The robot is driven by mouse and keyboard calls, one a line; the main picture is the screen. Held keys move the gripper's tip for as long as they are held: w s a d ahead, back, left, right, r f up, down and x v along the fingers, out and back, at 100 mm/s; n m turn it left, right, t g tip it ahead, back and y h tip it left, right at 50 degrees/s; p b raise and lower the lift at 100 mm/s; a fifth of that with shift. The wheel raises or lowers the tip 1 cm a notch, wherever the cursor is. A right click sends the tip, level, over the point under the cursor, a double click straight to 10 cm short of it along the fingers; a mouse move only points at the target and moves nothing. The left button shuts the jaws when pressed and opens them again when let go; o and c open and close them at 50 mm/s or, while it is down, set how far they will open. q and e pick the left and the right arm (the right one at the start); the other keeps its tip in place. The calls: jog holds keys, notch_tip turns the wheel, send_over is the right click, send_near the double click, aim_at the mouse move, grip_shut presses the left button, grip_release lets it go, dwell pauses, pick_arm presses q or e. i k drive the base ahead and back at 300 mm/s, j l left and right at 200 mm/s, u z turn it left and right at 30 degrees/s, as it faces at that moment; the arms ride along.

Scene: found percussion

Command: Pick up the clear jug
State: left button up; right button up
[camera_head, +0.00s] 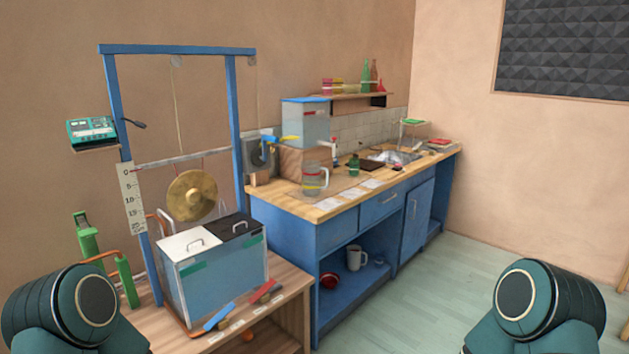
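The clear jug (314,180) stands upright on the wooden top of the blue counter, near its front left end. It is see-through, with a pale handle on its right side and coloured bands around it. My arms' rounded green links show at the lower left and lower right corners, well apart from the jug. Neither gripper is in view.
A clear water tank (305,122) stands behind the jug. At the left, a blue frame holds a brass gong (192,195) above a lidded tank (215,275) on a wooden bench. A green container (354,165) stands right of the jug. Floor (450,285) before the counter is clear.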

aim_at(312, 170)
jog(key=i+l, duration=0.2)
jog(key=i, duration=0.25)
jog(key=i+l, duration=0.25)
jog(key=i, duration=0.2)
jog(key=i+l+z, duration=0.1)
jog(key=i, duration=0.3)
jog(key=i+l, duration=0.25)
jog(key=i, duration=0.2)
jog(key=i+l, duration=0.2)
jog(key=i, duration=0.25)
